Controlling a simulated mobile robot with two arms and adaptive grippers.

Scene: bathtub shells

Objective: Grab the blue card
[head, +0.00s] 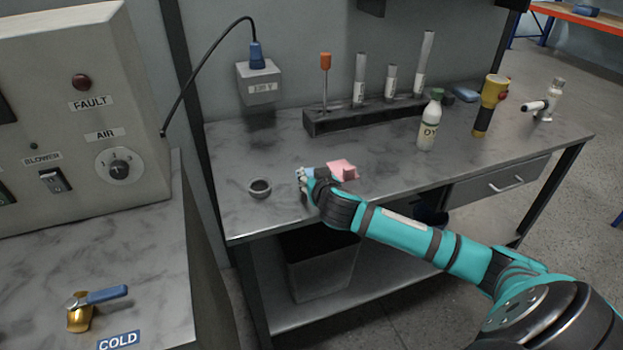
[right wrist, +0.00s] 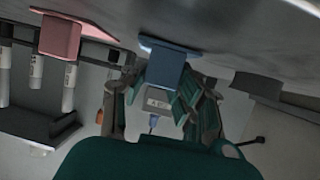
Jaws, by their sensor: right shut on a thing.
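The blue card (right wrist: 166,64), a flat piece with a block-like part on it, sits between the two fingers of my right gripper (right wrist: 172,92) in the right wrist view. My right gripper (head: 307,181) is shut on it, close to the workbench top. In the head view only a small bit of the blue card (head: 309,172) shows at the fingertips; the gripper hides the rest. I cannot tell whether the card still touches the bench. My left gripper is not in view.
A pink card (head: 343,169) of similar shape lies just right of the gripper. A small dark bowl (head: 259,188) stands to its left. Behind are a rack (head: 365,115) with tubes, a white bottle (head: 430,122) and a yellow flashlight (head: 489,105). The bench (head: 225,145) is clear at back left.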

